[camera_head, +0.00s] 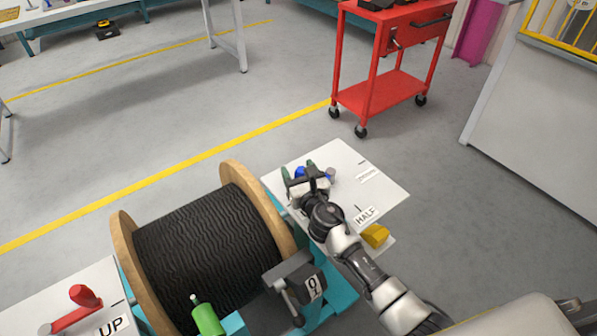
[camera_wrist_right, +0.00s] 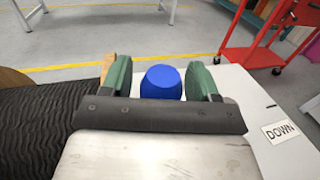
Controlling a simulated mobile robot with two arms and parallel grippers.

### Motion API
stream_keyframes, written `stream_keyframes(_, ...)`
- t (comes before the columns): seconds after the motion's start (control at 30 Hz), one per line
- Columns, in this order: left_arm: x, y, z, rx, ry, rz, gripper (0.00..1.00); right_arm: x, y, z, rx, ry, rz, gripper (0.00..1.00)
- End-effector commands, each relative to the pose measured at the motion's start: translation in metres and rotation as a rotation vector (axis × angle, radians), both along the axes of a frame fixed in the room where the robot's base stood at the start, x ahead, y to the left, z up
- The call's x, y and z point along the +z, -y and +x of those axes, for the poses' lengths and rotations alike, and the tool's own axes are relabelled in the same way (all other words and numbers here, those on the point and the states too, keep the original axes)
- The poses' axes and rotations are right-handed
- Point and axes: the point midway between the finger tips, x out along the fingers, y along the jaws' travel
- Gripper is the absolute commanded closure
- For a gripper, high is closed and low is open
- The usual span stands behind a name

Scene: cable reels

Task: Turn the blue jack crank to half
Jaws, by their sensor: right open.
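The blue jack crank's round knob (camera_head: 300,172) stands over the white panel (camera_head: 390,190) right of the cable reel. The knob also shows in the right wrist view (camera_wrist_right: 162,83). My right gripper (camera_head: 298,168) is open, with one green-padded finger on each side of the knob and visible gaps between. The rest of the crank is mostly hidden under my gripper. The panel has a HALF label (camera_head: 366,215) on its near side; a DOWN label (camera_wrist_right: 280,131) shows in the right wrist view. My left gripper is not in view.
A wooden reel of black cable (camera_head: 205,240) stands left of my right gripper. A red crank (camera_head: 83,297) lies on another white panel marked UP. A yellow block (camera_head: 375,236), a green handle (camera_head: 207,319) and a red cart (camera_head: 380,95) are nearby.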

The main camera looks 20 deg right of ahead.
Motion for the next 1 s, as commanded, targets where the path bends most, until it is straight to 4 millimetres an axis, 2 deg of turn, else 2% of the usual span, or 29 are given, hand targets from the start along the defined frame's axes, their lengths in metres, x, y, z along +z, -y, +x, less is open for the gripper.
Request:
stream_keyframes(0.2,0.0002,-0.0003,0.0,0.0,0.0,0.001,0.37,0.0,0.0,0.0,0.0,0.0,0.0,0.41)
stream_keyframes(0.6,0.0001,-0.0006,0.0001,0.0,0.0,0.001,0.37,0.0,0.0,-0.0002,0.0,0.0,0.0,1.0)
stream_keyframes(1.0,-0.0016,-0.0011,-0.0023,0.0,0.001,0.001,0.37,0.0008,0.0026,-0.006,0.064,0.002,-0.005,1.0)
